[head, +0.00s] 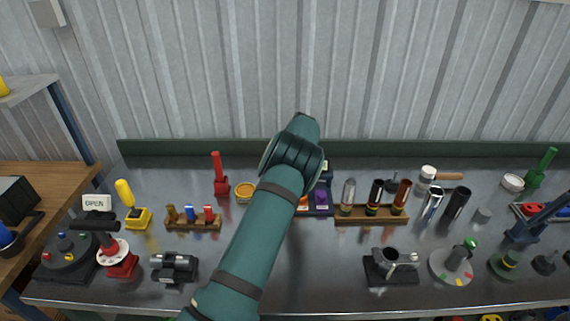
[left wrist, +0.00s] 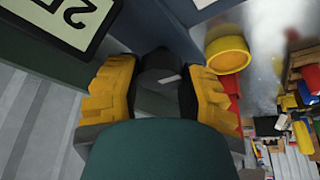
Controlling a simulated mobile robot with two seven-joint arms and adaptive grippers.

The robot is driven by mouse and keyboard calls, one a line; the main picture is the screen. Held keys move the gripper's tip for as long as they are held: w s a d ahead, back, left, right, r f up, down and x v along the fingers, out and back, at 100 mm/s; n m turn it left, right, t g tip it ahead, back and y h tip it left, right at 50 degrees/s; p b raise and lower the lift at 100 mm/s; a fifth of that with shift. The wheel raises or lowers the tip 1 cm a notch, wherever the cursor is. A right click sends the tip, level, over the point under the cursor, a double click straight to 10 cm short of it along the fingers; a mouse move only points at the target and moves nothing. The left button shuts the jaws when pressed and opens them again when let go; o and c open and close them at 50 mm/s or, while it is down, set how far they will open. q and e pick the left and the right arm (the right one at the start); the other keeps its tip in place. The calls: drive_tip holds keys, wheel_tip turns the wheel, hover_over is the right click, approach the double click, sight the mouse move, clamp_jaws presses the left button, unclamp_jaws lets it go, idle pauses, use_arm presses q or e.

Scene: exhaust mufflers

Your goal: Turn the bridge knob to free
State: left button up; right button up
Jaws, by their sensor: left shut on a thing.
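My left gripper (left wrist: 161,82) shows in the left wrist view, its two yellow-padded fingers closed on both sides of a dark grey round knob (left wrist: 158,70) with a short white mark on its face. The knob sits at a dark blue-grey housing (left wrist: 167,28). A pale display (left wrist: 77,18) with a dark digit is set in that housing. In the head view my left arm covers the gripper and the knob. Only a dark blue part of the unit (head: 329,209), with coloured pieces, shows right of the arm. The knob's setting label is hidden. My right gripper is out of view.
An orange-yellow dish (head: 246,192) and a red lever tool (head: 219,176) stand close left of the arm. A wooden rack (head: 372,215) with several tubes is to the right. A black stand (head: 390,268) is at the front right. The bench front between is mostly clear.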

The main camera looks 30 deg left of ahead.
use_arm(q)
drive_tip(key=shift+s+f, duration=0.1)
drive_tip(key=shift+f, duration=0.1)
idle(0.3)
drive_tip(key=o, duration=1.2)
drive_tip(key=shift+r, duration=0.1)
drive_tip(key=shift+d+r, duration=0.1)
drive_tip(key=shift+r, duration=0.35)
drive_tip(key=v, duration=1.1)
